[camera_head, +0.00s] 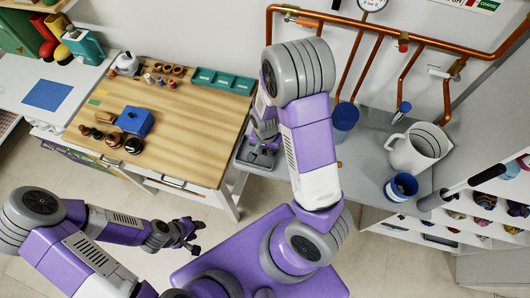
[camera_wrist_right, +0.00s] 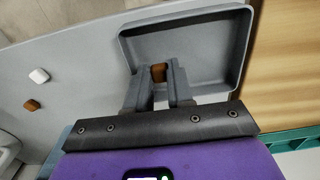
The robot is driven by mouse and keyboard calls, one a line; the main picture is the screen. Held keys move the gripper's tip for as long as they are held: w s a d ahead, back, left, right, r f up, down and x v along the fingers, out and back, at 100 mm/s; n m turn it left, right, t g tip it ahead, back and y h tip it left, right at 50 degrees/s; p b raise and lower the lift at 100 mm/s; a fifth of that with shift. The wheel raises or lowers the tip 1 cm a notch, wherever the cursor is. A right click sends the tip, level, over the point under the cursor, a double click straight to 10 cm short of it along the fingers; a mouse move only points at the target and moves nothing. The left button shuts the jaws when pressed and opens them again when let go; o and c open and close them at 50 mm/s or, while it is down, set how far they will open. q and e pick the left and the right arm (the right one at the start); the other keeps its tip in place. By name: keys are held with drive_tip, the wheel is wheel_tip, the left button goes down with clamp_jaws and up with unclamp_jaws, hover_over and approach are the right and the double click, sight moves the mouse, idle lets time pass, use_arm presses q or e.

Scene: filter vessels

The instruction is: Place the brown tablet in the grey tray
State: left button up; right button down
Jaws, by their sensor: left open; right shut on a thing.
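A small brown tablet (camera_wrist_right: 158,72) is between the fingertips of my right gripper (camera_wrist_right: 158,78) in the right wrist view, shut on it. The fingertips are over the near edge of the shallow grey tray (camera_wrist_right: 210,45); whether the tablet touches the tray I cannot tell. In the head view my right gripper (camera_head: 264,146) is over the grey tray (camera_head: 243,160), and the tablet is too small to make out there. A second brown piece (camera_wrist_right: 31,105) lies on the grey surface outside the tray. My left gripper (camera_head: 188,236) is open and empty, above the floor.
A white tablet (camera_wrist_right: 38,75) lies on the grey counter (camera_wrist_right: 75,85) left of the tray. The wooden table (camera_head: 185,120) stands left of the tray. A blue cup (camera_head: 345,117), a white jug (camera_head: 418,148) and a blue container (camera_head: 401,187) stand on the counter to the right.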

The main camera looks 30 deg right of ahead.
drive_tip(key=shift+f, duration=1.1)
drive_tip(key=shift+f+b, duration=0.2)
drive_tip(key=shift+b, duration=0.1)
drive_tip(key=c, duration=1)
unclamp_jaws()
drive_tip(key=shift+r, duration=0.15)
